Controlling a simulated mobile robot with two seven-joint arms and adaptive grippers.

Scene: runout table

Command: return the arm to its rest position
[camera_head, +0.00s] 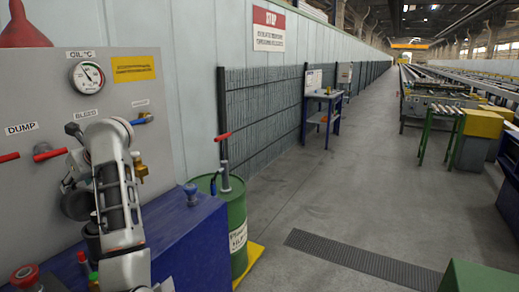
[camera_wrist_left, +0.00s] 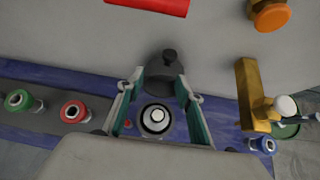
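My left arm rises in front of the grey panel (camera_head: 30,110) at the left of the head view. Its gripper is largely hidden there by the arm's own links. In the left wrist view my left gripper (camera_wrist_left: 160,82) has its two teal-padded fingers apart. A round fitting with a pale centre (camera_wrist_left: 156,118) shows between the fingers, with a dark rounded part (camera_wrist_left: 166,66) just beyond. I cannot tell whether the fingers touch either one. My right gripper is in neither view.
Red handles (camera_head: 50,153), a gauge (camera_head: 88,76) and a brass valve (camera_head: 140,168) are close to my arm. The blue bench (camera_head: 185,240) carries coloured fittings. A green drum (camera_head: 236,225) stands to its right. The aisle floor (camera_head: 330,205) is clear.

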